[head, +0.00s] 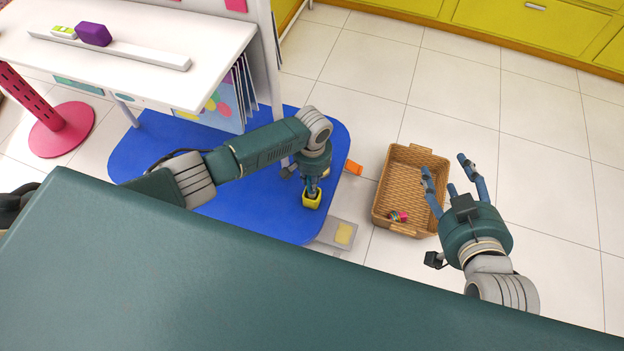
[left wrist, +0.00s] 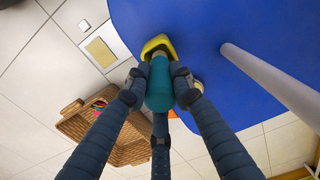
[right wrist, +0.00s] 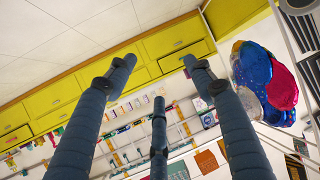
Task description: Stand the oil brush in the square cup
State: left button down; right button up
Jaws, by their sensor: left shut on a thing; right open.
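My left gripper (head: 312,189) reaches down over the blue mat. In the left wrist view its fingers (left wrist: 160,88) are shut around a teal cylinder (left wrist: 159,75), which looks like the oil brush's handle. A small yellow squarish thing (head: 312,201), which looks like the square cup, is right below the left fingertips. It also shows beyond the teal cylinder in the left wrist view (left wrist: 157,44). The brush's far end is hidden, and I cannot tell whether it is inside the cup or above it. My right gripper (head: 446,168) is open and empty, raised beside the basket.
A wicker basket (head: 382,205) with a small colourful thing (head: 398,216) stands on the tiles. A grey plate with a yellow square (head: 341,233) and an orange piece (head: 353,168) lie near the edge of the blue mat (head: 265,215). A white table (head: 150,75) stands at the left.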

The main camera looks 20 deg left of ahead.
pick_arm(q)
jog(key=shift+f, duration=0.15)
pick_arm(e)
jog(key=shift+w+a+r+t, duration=0.15)
jog(key=shift+w+r+t, duration=0.15)
jog(key=shift+r, duration=0.2)
jog(key=shift+f, duration=0.15)
jog(key=shift+s+d+f+g, duration=0.25)
jog(key=shift+s+f+g, duration=0.2)
jog(key=shift+f, duration=0.2)
jog(key=shift+s+d+f+g, duration=0.2)
jog(key=shift+s+f+g, duration=0.15)
jog(key=shift+s+f, duration=0.25)
jog(key=shift+f, duration=0.1)
pick_arm(q)
jog(key=shift+f, duration=0.1)
pick_arm(e)
jog(key=shift+w+a+r, duration=0.1)
jog(key=shift+w+r, duration=0.1)
jog(key=shift+r, duration=0.05)
